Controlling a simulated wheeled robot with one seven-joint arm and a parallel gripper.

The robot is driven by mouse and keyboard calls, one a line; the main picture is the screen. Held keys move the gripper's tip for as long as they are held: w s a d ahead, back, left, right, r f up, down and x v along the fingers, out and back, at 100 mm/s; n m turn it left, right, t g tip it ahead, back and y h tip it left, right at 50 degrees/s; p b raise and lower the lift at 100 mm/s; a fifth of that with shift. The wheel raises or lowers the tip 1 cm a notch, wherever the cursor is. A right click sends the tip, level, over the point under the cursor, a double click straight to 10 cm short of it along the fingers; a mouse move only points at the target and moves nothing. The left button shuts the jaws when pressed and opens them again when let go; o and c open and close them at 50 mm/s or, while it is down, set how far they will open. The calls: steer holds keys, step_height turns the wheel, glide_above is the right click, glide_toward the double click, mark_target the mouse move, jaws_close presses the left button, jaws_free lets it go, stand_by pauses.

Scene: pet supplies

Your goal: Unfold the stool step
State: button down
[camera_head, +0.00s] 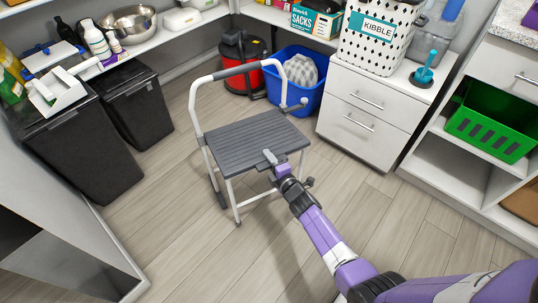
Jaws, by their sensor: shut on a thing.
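The step stool (254,138) stands upright on the floor in the middle of the head camera view. It has a white tubular frame with a curved handrail and a dark grey ribbed step. The step lies roughly level across the frame. My gripper (272,160) is at the step's front edge, on its right half, and is shut on that edge. The fingertips and their exact hold are small and partly hidden by the gripper body.
Black bins (132,108) stand at the left. A red vacuum (243,60) and a blue tub (297,82) are behind the stool. A white drawer cabinet (370,105) stands at the right, near a green crate (492,122). The floor (165,245) in front is clear.

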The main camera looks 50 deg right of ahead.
steer(key=shift+w+r+p, duration=0.2)
steer(key=shift+r+p, duration=0.8)
steer(key=shift+r, duration=0.15)
steer(key=shift+w+d+r+p, duration=0.1)
steer(key=shift+w+r+p, duration=0.15)
steer(key=shift+r, duration=0.25)
steer(key=shift+w+d+r+p, duration=0.1)
steer(key=shift+w+r+p, duration=0.05)
steer(key=shift+r+p, duration=0.25)
steer(key=shift+r, duration=0.1)
steer(key=c, duration=1.4)
jaws_free()
